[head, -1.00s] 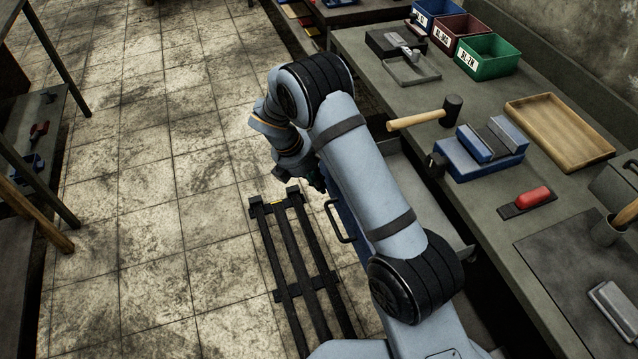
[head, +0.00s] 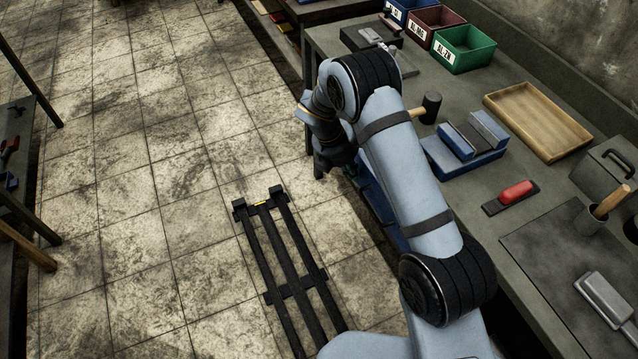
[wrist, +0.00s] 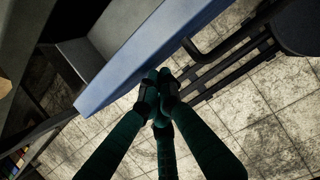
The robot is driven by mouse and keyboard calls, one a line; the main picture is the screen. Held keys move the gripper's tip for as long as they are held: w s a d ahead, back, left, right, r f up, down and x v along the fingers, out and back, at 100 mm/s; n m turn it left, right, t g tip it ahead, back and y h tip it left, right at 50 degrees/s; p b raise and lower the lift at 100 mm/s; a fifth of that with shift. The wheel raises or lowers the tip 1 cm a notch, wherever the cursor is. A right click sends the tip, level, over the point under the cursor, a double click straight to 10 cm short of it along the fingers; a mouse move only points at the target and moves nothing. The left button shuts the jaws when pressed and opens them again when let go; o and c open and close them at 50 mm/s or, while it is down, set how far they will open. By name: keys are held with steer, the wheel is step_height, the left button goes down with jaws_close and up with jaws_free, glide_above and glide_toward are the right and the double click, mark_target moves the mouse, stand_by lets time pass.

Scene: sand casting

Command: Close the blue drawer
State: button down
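The blue drawer (head: 376,202) is under the right-hand workbench, mostly hidden behind my arm in the head view. In the wrist view its blue front (wrist: 140,60) runs diagonally, with a dark handle (wrist: 205,48) on its outer side. A grey interior (wrist: 82,58) shows behind the front, so it is at least partly open. My gripper (wrist: 160,88) has its dark green fingers drawn together, with nothing seen between them. The fingertips are at the lower edge of the blue front; contact is unclear. My gripper also shows in the head view (head: 322,165), on the aisle side of the drawer.
The workbench (head: 450,190) carries a mallet (head: 431,108), a blue vise-like block (head: 465,150), a wooden tray (head: 490,100) and several bins. A black rail frame (head: 285,265) lies on the tiled floor. The aisle left of it is clear.

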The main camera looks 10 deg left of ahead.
steer(key=shift+w+d, duration=0.65)
steer(key=shift+d, duration=0.3)
